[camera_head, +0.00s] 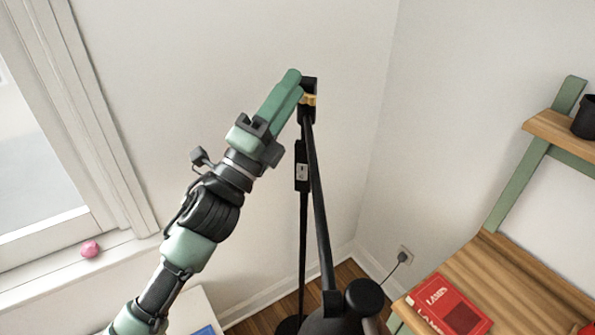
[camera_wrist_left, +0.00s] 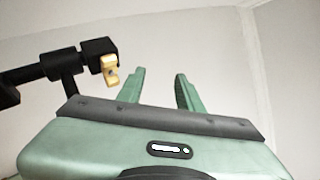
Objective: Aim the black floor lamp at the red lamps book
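The black floor lamp (camera_head: 318,200) stands in front of the corner. Its pole rises to a top joint with a yellow knob (camera_head: 309,100), and its arm slopes down from there to the lamp head (camera_head: 335,326), cut off by the bottom edge. Where the head points is hard to tell. The red lamps book (camera_head: 449,306) lies on the wooden desk at right. My left gripper (camera_head: 291,82) is at the top joint. In the left wrist view its fingers (camera_wrist_left: 161,82) are apart with nothing between them, and the yellow knob (camera_wrist_left: 110,70) is left of them. My right gripper is out of view.
A wooden desk (camera_head: 490,262) with a green frame and a shelf (camera_head: 560,130) stands at right. A window with a pink object (camera_head: 90,248) on its sill is at left. A plugged wall socket (camera_head: 405,254) is behind the lamp.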

